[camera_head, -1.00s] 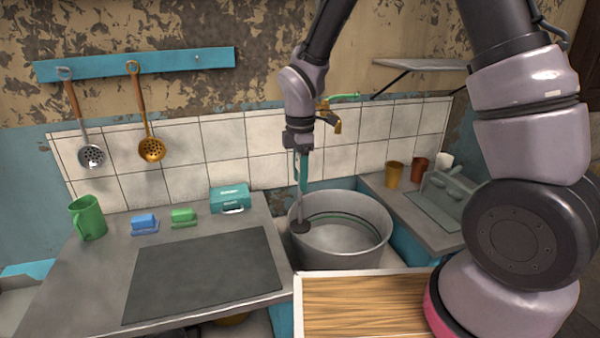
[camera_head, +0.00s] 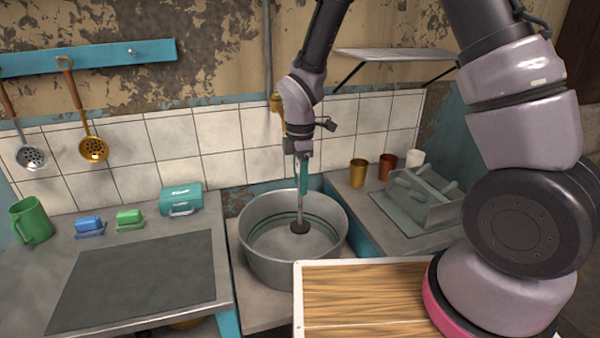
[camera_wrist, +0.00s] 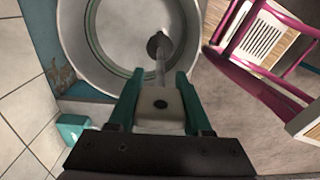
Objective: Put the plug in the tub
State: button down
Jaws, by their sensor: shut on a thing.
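The plug (camera_head: 299,227) is a dark round disc at the lower end of a thin grey rod. My gripper (camera_head: 303,168) is shut on the upper end of the plug's rod and holds it upright. In the head view the disc shows within the round metal tub (camera_head: 272,268), over its floor; I cannot tell whether it touches the bottom. In the wrist view the plug (camera_wrist: 157,43) points away from my green fingers (camera_wrist: 160,100), inside the tub's rim (camera_wrist: 75,60).
A counter with a dark mat (camera_head: 140,280), a green mug (camera_head: 30,220) and a teal box (camera_head: 181,200) lies left of the tub. A rack (camera_head: 425,200) and several cups stand to the right. A wooden surface (camera_head: 365,298) is in front. A golden tap (camera_head: 277,105) is behind my arm.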

aim_at(300, 223)
jog(key=shift+f, duration=9)
grip_release()
jog(key=shift+s, duration=0.1)
jog(key=shift+r, duration=3.8)
